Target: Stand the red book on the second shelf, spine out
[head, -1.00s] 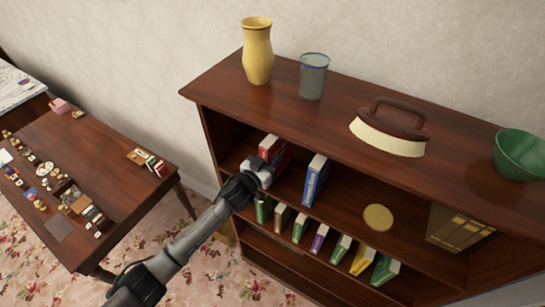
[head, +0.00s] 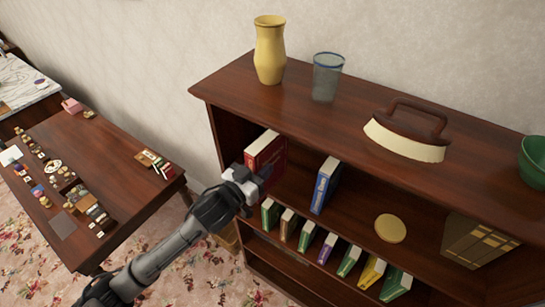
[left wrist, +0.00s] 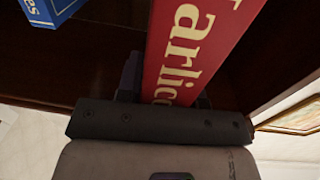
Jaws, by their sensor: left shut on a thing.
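The red book (head: 266,152) stands at the left end of the upper open shelf (head: 365,215) of the dark bookcase, with its pale page edge facing up. Its red spine (left wrist: 195,45), with cream lettering, faces out toward my left wrist camera. My left gripper (head: 249,182) is at the front of the shelf, shut on the red book near the spine's lower end. Its fingers show partly beside the spine in the left wrist view (left wrist: 165,97). The book's base is hidden, so contact with the shelf board cannot be told. My right gripper is out of view.
A blue book (head: 326,185) stands to the right on the same shelf, with a clear gap between. A round yellow disc (head: 390,228) and brown books (head: 478,242) are farther right. Several books (head: 330,248) fill the shelf below. A cluttered table (head: 110,165) stands left.

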